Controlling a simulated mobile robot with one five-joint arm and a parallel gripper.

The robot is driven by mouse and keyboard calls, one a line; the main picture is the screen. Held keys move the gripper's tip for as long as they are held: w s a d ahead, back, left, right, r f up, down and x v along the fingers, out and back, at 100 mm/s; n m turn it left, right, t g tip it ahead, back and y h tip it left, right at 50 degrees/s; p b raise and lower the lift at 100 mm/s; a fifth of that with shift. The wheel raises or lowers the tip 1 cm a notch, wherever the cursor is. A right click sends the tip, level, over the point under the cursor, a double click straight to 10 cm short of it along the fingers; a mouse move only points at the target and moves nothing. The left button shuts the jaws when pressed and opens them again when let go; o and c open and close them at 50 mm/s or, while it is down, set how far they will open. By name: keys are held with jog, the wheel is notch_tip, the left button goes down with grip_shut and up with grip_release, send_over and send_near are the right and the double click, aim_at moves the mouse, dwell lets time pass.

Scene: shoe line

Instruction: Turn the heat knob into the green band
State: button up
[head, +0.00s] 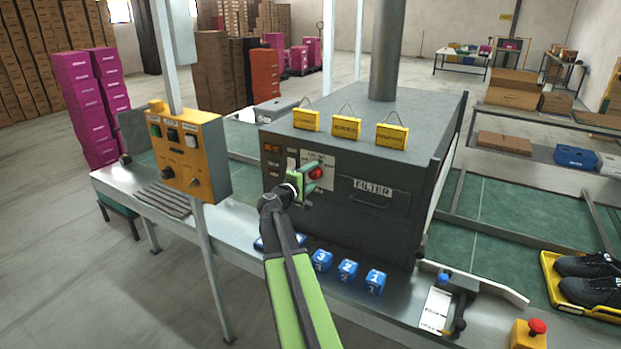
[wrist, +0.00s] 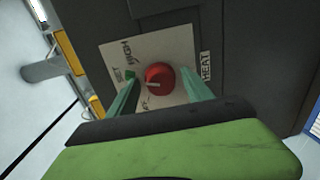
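The red heat knob (wrist: 160,80) sits on a pale dial plate (wrist: 128,52) on the dark machine's front, beside a "HEAT" label (wrist: 205,66). A pale pointer mark shows on the knob, pointing left in the wrist view. A small green patch (wrist: 130,75) shows on the plate near "SET", partly beside my finger. In the head view the knob (head: 315,173) is at the end of my gripper (head: 307,180). My gripper (wrist: 162,92) is open, with one green finger on each side of the knob; I cannot tell whether they touch it.
The grey machine (head: 420,125) carries yellow tags on top and a "FILTER" panel (head: 372,190). An orange control box (head: 190,150) stands left on a post. Blue numbered blocks (head: 348,270) sit on the metal ledge below. A red stop button (head: 537,327) is at lower right.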

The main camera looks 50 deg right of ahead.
jog(key=p+v, duration=0.1)
jog(key=v, duration=1.6)
jog(key=shift+a, duration=0.25)
jog(key=shift+r, duration=0.1)
jog(key=w+a+f+m+y+p, duration=0.1)
jog(key=w+a+f+y, duration=0.15)
jog(key=a+f, duration=0.5)
jog(key=w+a+f+y, duration=0.1)
jog(key=a+f+y, duration=0.3)
jog(key=a, duration=0.7)
jog(key=s+a+f+g+y, duration=0.1)
jog(key=s+a+f+y, duration=0.1)
jog(key=a, duration=0.5)
jog(key=s+a+f+m+g+y, duration=0.1)
jog(key=s+a+f+y, duration=0.2)
jog(key=a+f+y, duration=0.1)
jog(key=s+a+f+g+y, duration=0.1)
jog(key=s+a+f+y, duration=0.1)
jog(key=a, duration=0.7)
jog(key=shift+s+a+f+m+g+y+p, duration=0.35)
jog(key=shift+f+y, duration=0.3)
jog(key=shift+y, duration=0.5)
